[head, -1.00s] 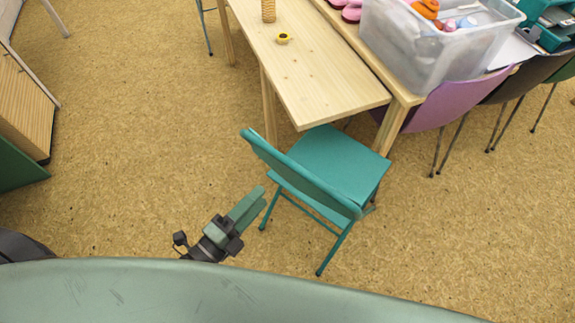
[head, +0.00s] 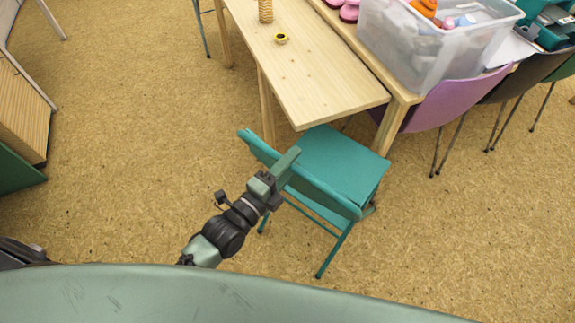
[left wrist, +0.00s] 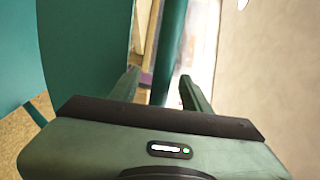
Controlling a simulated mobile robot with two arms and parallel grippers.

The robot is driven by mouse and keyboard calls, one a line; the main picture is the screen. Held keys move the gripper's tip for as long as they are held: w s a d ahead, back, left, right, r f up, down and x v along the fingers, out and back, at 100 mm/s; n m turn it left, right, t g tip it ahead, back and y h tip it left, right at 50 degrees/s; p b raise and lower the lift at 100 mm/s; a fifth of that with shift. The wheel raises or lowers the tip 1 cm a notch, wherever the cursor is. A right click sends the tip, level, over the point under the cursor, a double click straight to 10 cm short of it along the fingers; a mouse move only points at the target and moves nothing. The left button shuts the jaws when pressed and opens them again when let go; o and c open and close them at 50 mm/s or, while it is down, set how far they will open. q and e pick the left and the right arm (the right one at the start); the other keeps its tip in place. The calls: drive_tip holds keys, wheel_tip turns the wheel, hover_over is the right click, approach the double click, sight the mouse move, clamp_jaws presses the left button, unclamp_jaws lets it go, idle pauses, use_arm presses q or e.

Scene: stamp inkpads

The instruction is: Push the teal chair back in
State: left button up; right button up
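The teal chair (head: 345,165) stands at the near corner of the wooden table. Its seat front is by the table's end, and its backrest (head: 325,190) faces my side. My left gripper (head: 288,160) is at the backrest's top edge, left of its middle; I cannot tell whether it touches. In the left wrist view the fingers of the gripper (left wrist: 160,80) are apart. A teal strip shows beyond the gap between them, and a large teal surface (left wrist: 85,45) fills the left side. My right gripper is not in view.
The wooden table (head: 310,80) carries a small yellow item (head: 281,39) and a wooden cylinder (head: 265,10). A clear bin (head: 425,50) stands on the adjoining table. A purple chair (head: 450,100) is to the right. The floor left of the teal chair is clear.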

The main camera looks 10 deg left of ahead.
use_arm(q)
clamp_jaws()
drive_tip(key=shift+f, duration=0.1)
idle(1.2)
